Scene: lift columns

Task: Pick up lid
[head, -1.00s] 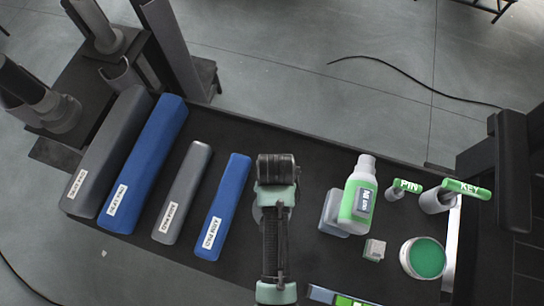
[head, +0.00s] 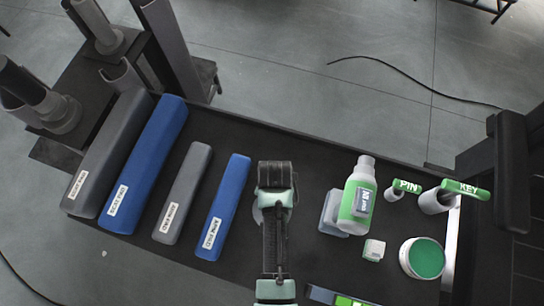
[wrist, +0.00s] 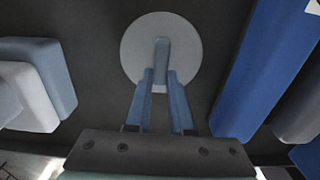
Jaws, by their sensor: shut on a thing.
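The lid (wrist: 136,50) is a round, flat grey disc with a narrow upright handle (wrist: 161,50) in its middle, seen in the wrist view. My gripper (wrist: 161,80) is shut on the handle, with one blue-grey finger on each side of it. The dark surface shows all around the disc; I cannot tell whether the lid touches it or hangs just above.
A blue pad (head: 224,205) lies left of my arm, with more long pads beyond it. To the right stand a green and white bottle (head: 358,200), a grey block (head: 330,215), a small white box (head: 374,250) and a round tub with a green top (head: 427,258).

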